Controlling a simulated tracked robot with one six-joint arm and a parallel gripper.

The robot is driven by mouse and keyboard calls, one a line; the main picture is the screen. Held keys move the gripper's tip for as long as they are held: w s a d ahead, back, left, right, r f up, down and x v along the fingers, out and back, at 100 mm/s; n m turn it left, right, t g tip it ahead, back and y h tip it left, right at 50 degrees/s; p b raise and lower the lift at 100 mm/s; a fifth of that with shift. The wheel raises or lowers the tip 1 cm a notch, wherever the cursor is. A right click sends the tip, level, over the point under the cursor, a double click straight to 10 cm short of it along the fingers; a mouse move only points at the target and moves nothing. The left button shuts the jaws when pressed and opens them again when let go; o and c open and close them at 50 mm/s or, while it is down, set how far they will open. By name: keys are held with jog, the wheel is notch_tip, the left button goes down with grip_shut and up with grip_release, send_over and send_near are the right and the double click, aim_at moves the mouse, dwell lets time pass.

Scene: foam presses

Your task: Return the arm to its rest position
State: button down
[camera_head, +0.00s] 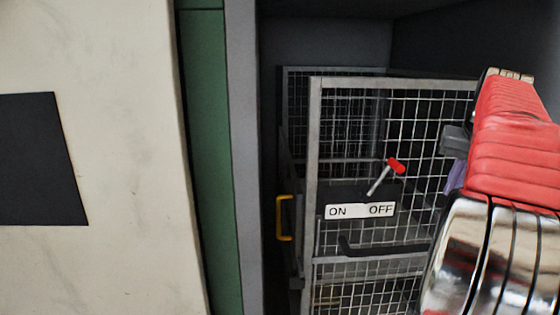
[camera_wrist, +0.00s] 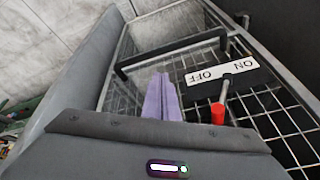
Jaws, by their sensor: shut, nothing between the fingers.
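My gripper (camera_wrist: 162,80) shows in the wrist view as two purple fingers side by side, shut with nothing between them. In the head view my gripper (camera_head: 456,177) is a small purple patch at the right, mostly hidden behind my red and silver arm. The fingers are in front of a wire mesh cage (camera_head: 315,180). A lever with a red tip (camera_head: 396,166) stands above an ON/OFF label (camera_head: 360,210) and leans toward the OFF side. In the wrist view the lever's red tip (camera_wrist: 218,114) is right of the fingers, apart from them.
A black bar handle (camera_head: 385,249) crosses the cage front below the label; in the wrist view it lies beyond the fingers. A yellow handle (camera_head: 284,218) is at the cage's left side. A grey post (camera_head: 243,160), a green panel (camera_head: 212,160) and a pale panel (camera_head: 120,150) stand left.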

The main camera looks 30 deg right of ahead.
jog(key=w+a+f+n, duration=0.15)
jog(key=a+f, duration=0.25)
jog(key=a, duration=0.4)
jog(key=w+a+f+n, duration=0.1)
jog(key=w+a+f, duration=0.25)
jog(key=a, duration=0.55)
jog(key=w+a+f+n, duration=0.1)
jog(key=a+f, duration=0.3)
jog(key=a, duration=0.4)
jog(key=s+a+f+n+y, duration=0.1)
jog(key=s+a+f+n, duration=0.1)
jog(key=a, duration=0.6)
jog(key=s+a+f+n+t+y, duration=0.1)
jog(key=s+a+f+n, duration=0.1)
jog(key=a, duration=0.7)
jog(key=s+a+f+n+t, duration=0.1)
jog(key=s+a+f+n, duration=0.2)
jog(key=a, duration=0.6)
jog(key=shift+a+f+y, duration=0.2)
jog(key=shift+f+y, duration=0.1)
jog(key=shift+y, duration=0.1)
